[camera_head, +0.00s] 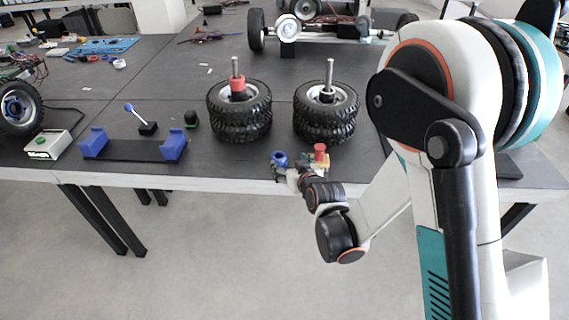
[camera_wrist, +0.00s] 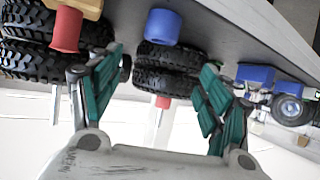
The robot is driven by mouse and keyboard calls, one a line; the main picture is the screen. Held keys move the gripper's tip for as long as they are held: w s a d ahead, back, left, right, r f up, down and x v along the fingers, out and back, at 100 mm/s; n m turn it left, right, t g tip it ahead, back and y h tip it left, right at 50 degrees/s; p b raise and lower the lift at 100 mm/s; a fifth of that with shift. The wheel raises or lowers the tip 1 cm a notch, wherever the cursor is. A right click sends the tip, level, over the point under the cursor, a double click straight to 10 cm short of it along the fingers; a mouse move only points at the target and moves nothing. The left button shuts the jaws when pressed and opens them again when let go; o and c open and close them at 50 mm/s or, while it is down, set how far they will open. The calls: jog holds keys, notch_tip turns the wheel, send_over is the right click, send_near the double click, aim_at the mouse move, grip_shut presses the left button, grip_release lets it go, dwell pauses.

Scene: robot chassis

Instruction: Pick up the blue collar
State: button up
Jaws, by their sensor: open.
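The blue collar (camera_head: 279,159) stands near the table's front edge, in front of the two tire stacks. In the wrist view, the blue collar (camera_wrist: 163,27) is a short blue cylinder beyond the fingertips, roughly centred between them and apart from both. My gripper (camera_head: 290,174) is at the table's front edge, close to the blue collar. In the wrist view my gripper (camera_wrist: 161,62) has its two teal fingers spread wide with nothing between them. The head view shows the fingers too small to make out clearly.
A red collar (camera_head: 320,150) stands on a yellow piece just right of the blue collar. Tire stacks with upright posts (camera_head: 239,115) (camera_head: 326,115) stand behind; the left post carries another red collar (camera_head: 237,84). A blue-ended cradle (camera_head: 93,143) lies left.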

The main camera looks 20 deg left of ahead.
jog(key=b, duration=0.2)
send_near(277, 156)
jog(key=x, duration=0.3)
jog(key=shift+a+r, duration=0.25)
jog(key=b+x, duration=0.2)
jog(key=x, duration=0.1)
jog(key=b+x, duration=0.1)
jog(key=x, duration=0.1)
jog(key=shift+w+d+f, duration=0.1)
jog(key=shift+d+f, duration=0.1)
jog(key=shift+f, duration=0.1)
jog(key=shift+r, duration=0.1)
jog(key=c, duration=1.2)
